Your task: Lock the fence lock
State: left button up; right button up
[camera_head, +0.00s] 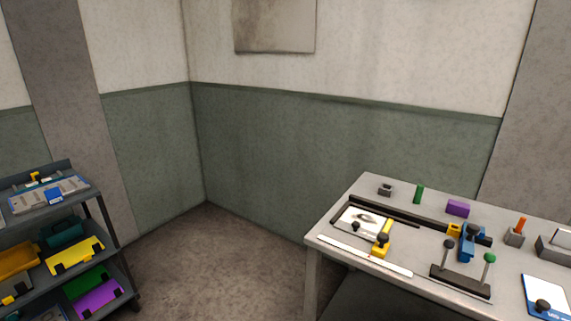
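A work table (330,230) stands at the right in the head view. On it, a yellow piece with a dark knob (381,240) sits beside a pale plate (361,221) near a dark rail (410,218). A blue block with a dark knob (466,247) stands further right on the rail, next to a small yellow block (454,230). In front of it, a dark base (460,281) carries one black-balled and one green-balled upright lever. I cannot tell which part is the fence lock or whether it is locked. Neither of my grippers is in view.
A dark shelf cart (118,262) with several coloured bins stands at the left. Open floor (220,265) lies between cart and table. A white ruler strip (365,257) lies along the table's front. A purple block (457,208) and green cylinder (419,194) stand at the back.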

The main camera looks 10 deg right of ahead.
aim_at(448, 244)
jog(key=z, duration=1.35)
jog(key=k, duration=0.65)
jog(key=u, duration=0.25)
jog(key=i, duration=1.25)
jog(key=z, duration=0.75)
